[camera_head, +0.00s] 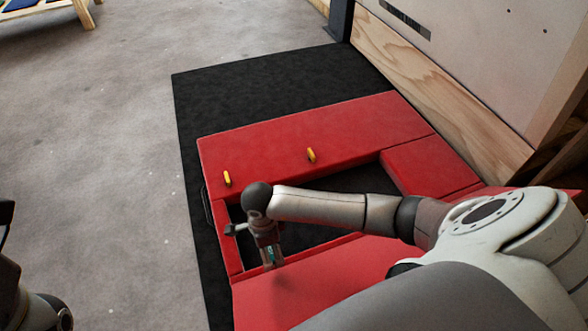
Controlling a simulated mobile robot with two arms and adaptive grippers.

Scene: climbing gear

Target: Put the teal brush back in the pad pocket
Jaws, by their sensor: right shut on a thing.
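My right gripper (272,262) points down over the red pads, near the left front of the dark rectangular gap between them. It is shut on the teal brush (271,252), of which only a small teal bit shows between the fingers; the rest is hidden. The red pads (300,135) lie on a black mat and frame the dark gap (350,182), which may be the pad pocket. My forearm covers part of this gap. My left gripper does not show clearly; only dark parts of my left arm are at the left edge.
Two yellow pieces (227,178) (311,155) sit on the back red pad. The black mat (260,85) reaches a wooden-based wall (440,90) at the right. A wooden frame (50,18) stands at the back left. The grey floor at left is clear.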

